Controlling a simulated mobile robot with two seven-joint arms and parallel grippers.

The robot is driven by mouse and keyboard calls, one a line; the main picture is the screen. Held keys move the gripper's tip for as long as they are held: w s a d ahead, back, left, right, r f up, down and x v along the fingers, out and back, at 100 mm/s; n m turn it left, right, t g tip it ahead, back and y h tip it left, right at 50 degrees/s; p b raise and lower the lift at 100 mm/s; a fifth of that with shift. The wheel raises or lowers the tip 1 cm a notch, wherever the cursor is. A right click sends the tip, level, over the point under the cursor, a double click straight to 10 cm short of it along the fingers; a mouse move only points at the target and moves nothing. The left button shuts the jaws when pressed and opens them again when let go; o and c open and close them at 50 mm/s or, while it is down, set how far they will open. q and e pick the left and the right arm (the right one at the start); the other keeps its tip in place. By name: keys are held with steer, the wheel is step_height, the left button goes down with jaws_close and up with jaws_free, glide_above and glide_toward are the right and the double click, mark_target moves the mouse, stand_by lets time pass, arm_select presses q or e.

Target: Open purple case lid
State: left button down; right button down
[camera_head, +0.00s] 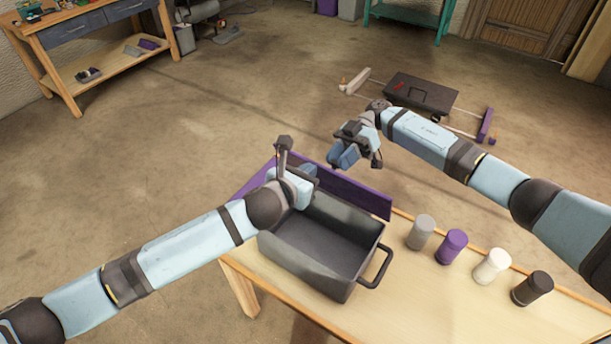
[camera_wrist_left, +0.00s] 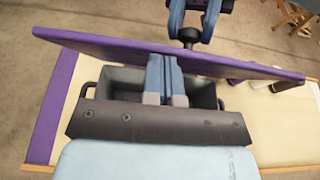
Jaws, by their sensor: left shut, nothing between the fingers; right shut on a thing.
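The dark grey case (camera_head: 300,268) stands on the wooden table, open and empty inside as far as I see. Its purple lid (camera_head: 362,192) stands raised along the far side; it also shows in the left wrist view (camera_wrist_left: 100,47). My left gripper (camera_head: 308,172) is shut and empty over the case opening, by the lid's inner side; its fingers also show in the left wrist view (camera_wrist_left: 163,95). My right gripper (camera_head: 344,158) is at the lid's far upper edge, shut on what looks like a dark knob (camera_wrist_left: 190,36) there. The exact contact is partly hidden.
Grey (camera_head: 420,232), purple (camera_head: 452,247), white (camera_head: 492,267) and black (camera_head: 532,289) cylinders stand right of the case on the table (camera_head: 440,300). A side handle (camera_head: 378,268) sticks out towards them. A dark toolbox (camera_head: 422,95) lies beyond my right arm.

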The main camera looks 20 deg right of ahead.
steer(key=shift+s+a+f, duration=0.15)
steer(key=shift+s+a, duration=0.15)
steer(key=shift+a, duration=0.15)
steer(key=c, duration=0.9)
jaws_free()
steer(key=shift+o, duration=0.2)
steer(key=shift+w+d, duration=0.1)
steer(key=shift+d, duration=0.05)
steer(key=shift+d, duration=0.1)
